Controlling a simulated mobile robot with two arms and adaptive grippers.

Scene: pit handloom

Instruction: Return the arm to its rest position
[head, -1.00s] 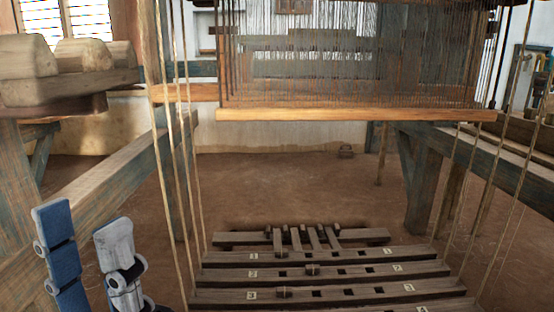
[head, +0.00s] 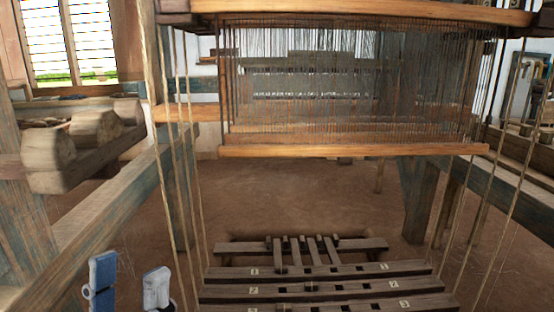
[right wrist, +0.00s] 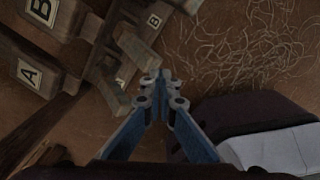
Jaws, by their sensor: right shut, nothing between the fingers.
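My left gripper (head: 130,278) shows at the bottom left of the head view. Its two fingers, one blue and one pale grey, stand apart with nothing between them. Only their upper parts are in the picture. My right gripper (right wrist: 162,82) shows in the right wrist view. Its blue fingers meet at the tips, with nothing held. It is above the brown floor, beside dark wooden parts, and appears clear of them. The right gripper is not in the head view.
The loom's heddle frame (head: 355,151) hangs above numbered treadles (head: 340,285). Ropes (head: 174,190) hang at both sides. A slanted beam (head: 100,220) is at left. Wooden parts labelled A (right wrist: 30,75) and loose threads (right wrist: 245,45) show in the wrist view. Floor behind the treadles is clear.

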